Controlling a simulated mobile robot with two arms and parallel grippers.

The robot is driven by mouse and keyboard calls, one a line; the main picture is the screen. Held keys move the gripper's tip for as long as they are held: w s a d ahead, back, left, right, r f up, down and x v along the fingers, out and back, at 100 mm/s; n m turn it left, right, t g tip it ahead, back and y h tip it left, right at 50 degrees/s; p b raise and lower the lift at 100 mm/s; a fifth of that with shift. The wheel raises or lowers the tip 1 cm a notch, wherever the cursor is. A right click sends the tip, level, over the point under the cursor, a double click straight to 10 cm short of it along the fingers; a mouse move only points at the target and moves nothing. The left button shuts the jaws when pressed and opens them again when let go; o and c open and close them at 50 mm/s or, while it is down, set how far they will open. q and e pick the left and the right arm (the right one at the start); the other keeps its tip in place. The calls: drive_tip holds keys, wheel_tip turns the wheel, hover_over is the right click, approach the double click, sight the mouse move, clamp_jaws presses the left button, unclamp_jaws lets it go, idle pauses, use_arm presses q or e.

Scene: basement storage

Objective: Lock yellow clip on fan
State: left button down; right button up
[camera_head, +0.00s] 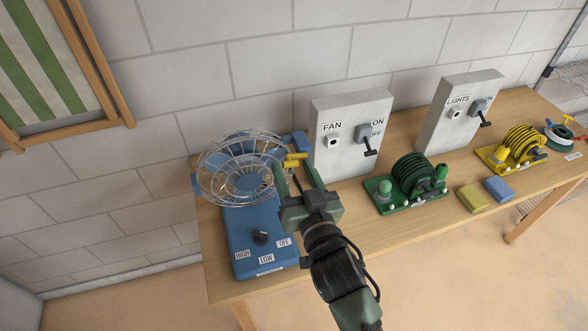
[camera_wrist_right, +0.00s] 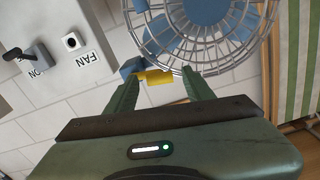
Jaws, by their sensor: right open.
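The fan (camera_head: 240,170) has a round wire cage on a blue base (camera_head: 262,222) at the left end of the table. The yellow clip (camera_head: 294,160) sits at the right edge of the cage. In the right wrist view the yellow clip (camera_wrist_right: 155,77) lies beside a blue block (camera_wrist_right: 131,67) near the cage wires (camera_wrist_right: 235,60). My right gripper (camera_head: 293,180) is open, its fingers pointing up at the clip. In the wrist view the clip shows between and just beyond the fingertips; contact cannot be told. My left gripper is not in view.
A grey FAN switch box (camera_head: 345,140) stands just right of the clip. A green cord reel (camera_head: 412,180), a LIGHTS box (camera_head: 455,120), a yellow reel (camera_head: 515,150) and two small blocks (camera_head: 472,198) stand further right. A framed striped panel (camera_head: 50,65) hangs on the wall.

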clamp_jaws()
drive_tip(key=shift+f+n, duration=0.45)
drive_tip(key=shift+n, duration=0.65)
unclamp_jaws()
